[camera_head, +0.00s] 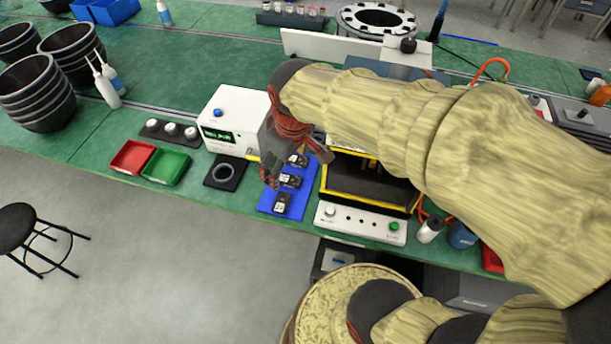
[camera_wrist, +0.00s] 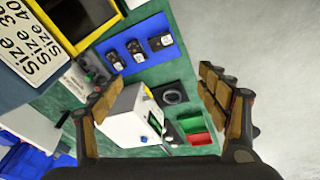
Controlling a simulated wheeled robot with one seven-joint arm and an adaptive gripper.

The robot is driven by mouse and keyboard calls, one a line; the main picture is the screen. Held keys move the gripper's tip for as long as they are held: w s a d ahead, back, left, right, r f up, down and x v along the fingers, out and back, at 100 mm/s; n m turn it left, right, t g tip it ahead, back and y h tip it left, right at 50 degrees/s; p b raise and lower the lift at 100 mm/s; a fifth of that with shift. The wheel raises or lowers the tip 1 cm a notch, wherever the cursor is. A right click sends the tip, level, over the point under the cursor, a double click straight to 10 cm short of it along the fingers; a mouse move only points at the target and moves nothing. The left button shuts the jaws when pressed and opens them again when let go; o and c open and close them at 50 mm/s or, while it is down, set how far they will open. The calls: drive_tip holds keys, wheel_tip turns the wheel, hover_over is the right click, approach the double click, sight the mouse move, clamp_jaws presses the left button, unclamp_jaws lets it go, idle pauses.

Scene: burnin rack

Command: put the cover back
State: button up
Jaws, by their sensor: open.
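My gripper (camera_head: 297,166) is open above the blue mat and the right side of the white box. In the wrist view its two fingers (camera_wrist: 161,80) stand wide apart with nothing held between them. A dark box with a yellow rim (camera_head: 368,180) stands right of the mat, partly hidden by my arm. Its yellow-edged opening also shows at the top of the wrist view (camera_wrist: 88,14). I cannot tell for certain which thing is the cover. The blue mat (camera_head: 268,203) carries three black modules (camera_head: 282,204) in a row.
A white box with a green display (camera_head: 230,112) stands left of my gripper. A black pad with a ring (camera_head: 224,172), a green tray (camera_head: 167,167) and a red tray (camera_head: 133,157) lie along the front edge. A control panel (camera_head: 360,222) lies before the yellow-rimmed box. Black bins (camera_head: 37,93) stand left.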

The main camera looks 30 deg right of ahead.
drive_tip(key=s+r+m+t, duration=0.2)
drive_tip(key=s+r+m, duration=0.2)
drive_tip(key=s+r, duration=0.3)
drive_tip(key=s, duration=0.3)
drive_tip(key=shift+m+t, duration=0.3)
drive_tip(key=shift+t, duration=0.1)
idle(0.5)
